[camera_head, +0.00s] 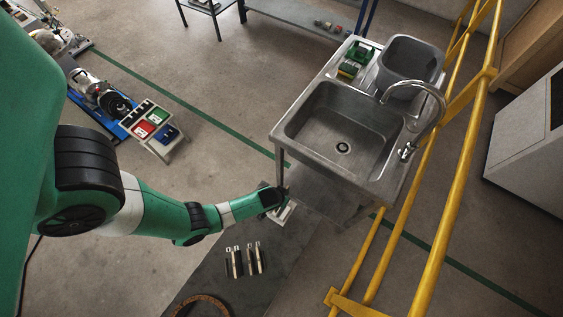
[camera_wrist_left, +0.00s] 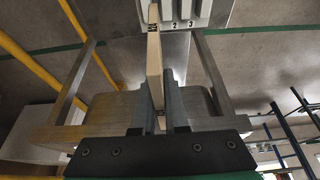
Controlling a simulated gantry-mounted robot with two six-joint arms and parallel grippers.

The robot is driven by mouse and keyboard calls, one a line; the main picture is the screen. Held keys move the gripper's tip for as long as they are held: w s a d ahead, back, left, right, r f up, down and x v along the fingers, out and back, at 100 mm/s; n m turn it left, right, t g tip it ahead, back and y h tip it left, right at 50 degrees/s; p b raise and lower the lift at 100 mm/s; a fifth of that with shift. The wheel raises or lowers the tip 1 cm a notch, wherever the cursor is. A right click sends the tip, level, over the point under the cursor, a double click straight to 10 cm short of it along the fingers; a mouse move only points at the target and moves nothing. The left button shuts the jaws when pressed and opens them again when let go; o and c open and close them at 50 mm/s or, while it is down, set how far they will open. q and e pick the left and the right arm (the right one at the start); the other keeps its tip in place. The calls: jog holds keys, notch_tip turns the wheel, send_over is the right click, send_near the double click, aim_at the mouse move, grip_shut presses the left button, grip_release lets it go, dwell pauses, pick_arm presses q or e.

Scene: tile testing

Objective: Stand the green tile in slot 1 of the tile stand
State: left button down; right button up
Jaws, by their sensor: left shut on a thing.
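My left gripper (camera_head: 277,203) is low beside the front-left leg of the sink unit. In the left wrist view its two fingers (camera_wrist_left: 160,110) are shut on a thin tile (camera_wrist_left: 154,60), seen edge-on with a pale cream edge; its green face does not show. The light grey tile stand (camera_wrist_left: 200,12) is at the top, with the numbers 2 and 3 showing. The tile's far end overlaps the stand at the left of the 2; I cannot tell if it is inside a slot. The stand (camera_head: 286,213) is partly hidden by the gripper in the head view. My right gripper is not in view.
The steel sink unit (camera_head: 290,120) stands close above the gripper. Yellow railings (camera_head: 450,200) run along the right. Several upright metal pieces (camera_head: 236,262) and a brown ring (camera_head: 203,300) are on the dark surface (camera_head: 200,285) in front.

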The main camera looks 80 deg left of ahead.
pick_arm(q)
notch_tip(320, 180, down, 10)
jog(key=b, duration=0.9)
jog(key=shift+f+b, duration=2.35)
dwell(1.7)
dwell(0.3)
jog(key=c, duration=0.9)
grip_release()
jog(key=shift+o, duration=0.2)
jog(key=shift+r+p, duration=4.35)
jog(key=shift+r, duration=0.2)
